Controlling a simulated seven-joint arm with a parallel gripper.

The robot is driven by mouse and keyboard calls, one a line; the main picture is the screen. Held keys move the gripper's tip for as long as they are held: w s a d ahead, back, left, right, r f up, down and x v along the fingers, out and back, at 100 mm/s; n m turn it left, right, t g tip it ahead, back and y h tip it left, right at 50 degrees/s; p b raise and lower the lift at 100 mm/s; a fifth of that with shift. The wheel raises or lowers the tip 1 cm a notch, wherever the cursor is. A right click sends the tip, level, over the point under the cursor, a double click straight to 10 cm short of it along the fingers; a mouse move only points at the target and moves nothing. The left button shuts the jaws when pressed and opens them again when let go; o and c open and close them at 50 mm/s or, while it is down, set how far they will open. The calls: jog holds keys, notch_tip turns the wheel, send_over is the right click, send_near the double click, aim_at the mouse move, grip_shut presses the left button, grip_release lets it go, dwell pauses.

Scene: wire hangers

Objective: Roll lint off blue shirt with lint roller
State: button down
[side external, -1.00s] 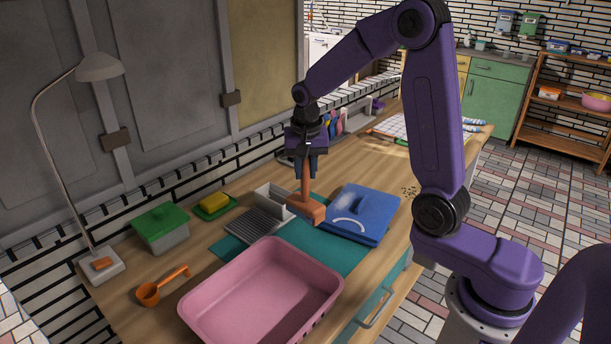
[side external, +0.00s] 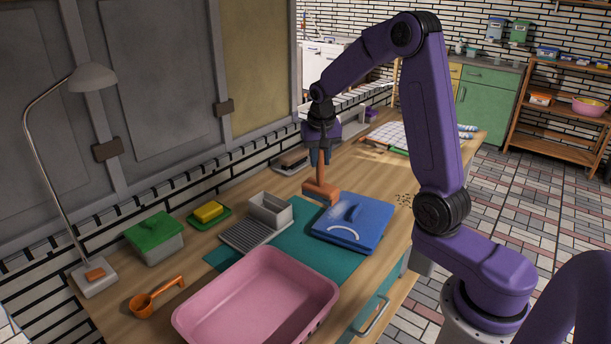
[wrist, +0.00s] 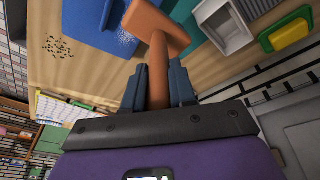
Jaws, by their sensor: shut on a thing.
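The blue shirt (side external: 360,230) lies folded flat on the teal mat (side external: 290,238), with a pale curved mark on its near part. Part of it shows in the wrist view (wrist: 90,10), with fine white specks near the roller. The orange lint roller (side external: 321,190) hangs head down from my gripper (side external: 321,156), at the shirt's far left corner. My gripper is shut on its handle, which shows between the fingers in the wrist view (wrist: 158,75). I cannot tell whether the roller head touches anything below it.
A grey ribbed tray with a box (side external: 270,208) stands left of the roller. A pink basin (side external: 258,300) is in front. A green-lidded box (side external: 153,235), a yellow sponge (side external: 208,211) and an orange scoop (side external: 150,300) sit at left. Dark crumbs (side external: 404,200) lie right of the shirt.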

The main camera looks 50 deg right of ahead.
jog(key=d+n+h, duration=0.1)
jog(key=d, duration=1.2)
jog(key=shift+s+a+f, duration=0.1)
jog(key=shift+s+f, duration=0.1)
jog(key=shift+f, duration=1.25)
jog(key=shift+s+f, duration=0.15)
jog(key=shift+f, duration=1.95)
